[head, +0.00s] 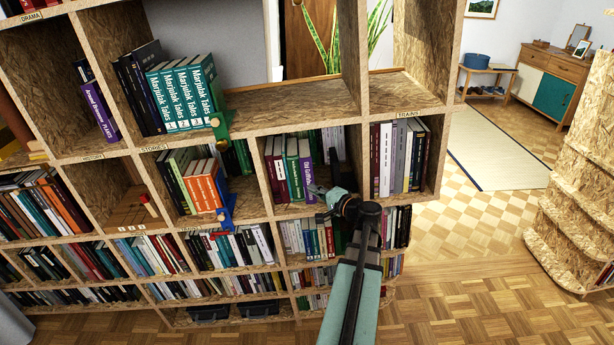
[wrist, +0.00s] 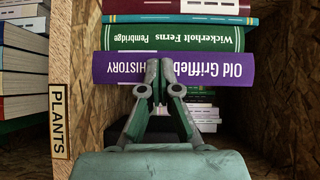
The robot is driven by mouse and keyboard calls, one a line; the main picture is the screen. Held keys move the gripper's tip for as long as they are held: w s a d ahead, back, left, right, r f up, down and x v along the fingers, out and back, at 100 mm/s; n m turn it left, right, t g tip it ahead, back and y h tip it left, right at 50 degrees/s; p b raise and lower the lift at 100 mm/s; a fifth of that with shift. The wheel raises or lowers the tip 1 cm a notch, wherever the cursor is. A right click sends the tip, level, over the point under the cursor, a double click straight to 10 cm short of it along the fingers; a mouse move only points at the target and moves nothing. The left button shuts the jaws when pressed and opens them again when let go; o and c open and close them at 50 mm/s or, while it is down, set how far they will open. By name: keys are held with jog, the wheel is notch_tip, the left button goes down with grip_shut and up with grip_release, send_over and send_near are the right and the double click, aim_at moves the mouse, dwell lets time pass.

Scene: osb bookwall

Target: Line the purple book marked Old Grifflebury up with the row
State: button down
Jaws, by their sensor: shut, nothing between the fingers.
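The purple book marked Old Grifflebury (head: 306,172) stands upright at the right end of a short row in the middle shelf compartment. In the wrist view its spine (wrist: 215,69), also lettered HISTORY, spans the picture and looks a little nearer than the green Wickerholt Ferns book (wrist: 180,38) beside it. My gripper (head: 317,191) is at the lower part of this spine. In the wrist view my gripper (wrist: 160,82) is shut and empty, its fingertips overlapping the spine. I cannot tell whether they touch it.
The compartment bears a PLANTS label (wrist: 58,120) on its edge. Wooden side walls (wrist: 275,100) close it in. More books (wrist: 200,115) stand beyond the purple one. A blue bookend (head: 227,212) and orange books (head: 203,186) stand in the compartment to the left.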

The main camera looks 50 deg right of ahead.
jog(key=shift+w+d, duration=0.65)
jog(key=shift+d, duration=0.15)
jog(key=shift+s+a+b, duration=0.1)
jog(key=shift+a+b, duration=0.05)
jog(key=shift+b, duration=0.15)
jog(key=s+a+b, duration=0.1)
jog(key=s+a, duration=0.1)
jog(key=s+a+b, duration=0.1)
jog(key=s+a, duration=0.1)
jog(key=shift+a, duration=0.25)
dwell(0.4)
